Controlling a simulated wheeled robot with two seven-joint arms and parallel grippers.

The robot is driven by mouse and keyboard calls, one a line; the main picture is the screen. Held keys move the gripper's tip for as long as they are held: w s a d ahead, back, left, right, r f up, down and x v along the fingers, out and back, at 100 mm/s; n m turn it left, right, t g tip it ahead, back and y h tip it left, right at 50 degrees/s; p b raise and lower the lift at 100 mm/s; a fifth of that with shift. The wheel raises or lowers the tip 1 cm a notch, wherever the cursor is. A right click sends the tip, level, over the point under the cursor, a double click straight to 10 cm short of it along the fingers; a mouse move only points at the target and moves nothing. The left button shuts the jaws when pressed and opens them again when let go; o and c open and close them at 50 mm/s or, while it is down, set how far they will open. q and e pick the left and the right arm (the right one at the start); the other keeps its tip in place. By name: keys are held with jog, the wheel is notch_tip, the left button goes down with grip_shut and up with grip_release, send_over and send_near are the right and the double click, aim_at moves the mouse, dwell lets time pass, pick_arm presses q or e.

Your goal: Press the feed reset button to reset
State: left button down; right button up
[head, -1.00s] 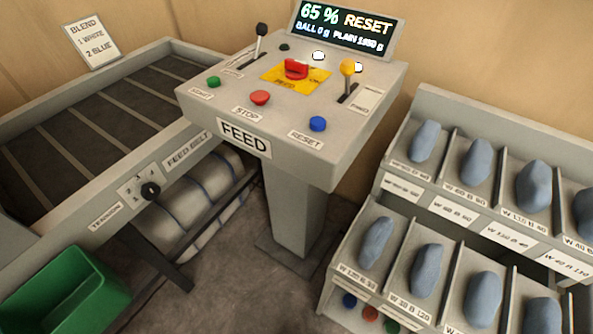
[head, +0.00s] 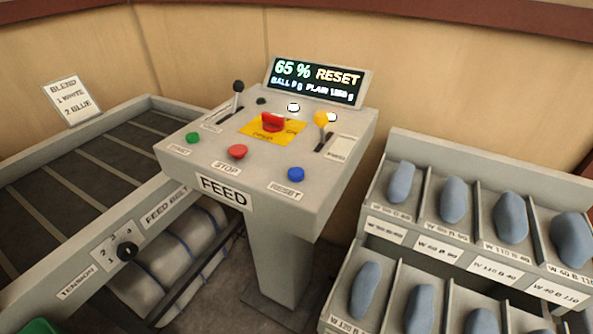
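The blue reset button (head: 296,174) sits on the front right of the feed console (head: 330,200), above a label reading RESET (head: 287,190). The red stop button (head: 237,152) and green start button (head: 193,138) are to its left. A red switch (head: 272,122) stands on a yellow plate (head: 250,133). The display (head: 318,82) reads 65 % RESET, with BALL and PLAIN weights below. Neither of my grippers is in view.
The feed belt (head: 80,170) with a black tension knob (head: 127,251) is at the left. A rack (head: 490,255) of grey-blue filling pieces stands at the right. A blend sign (head: 71,100) reads 1 white, 2 blue. A black lever (head: 238,87) and a yellow lever (head: 321,119) stand on the console.

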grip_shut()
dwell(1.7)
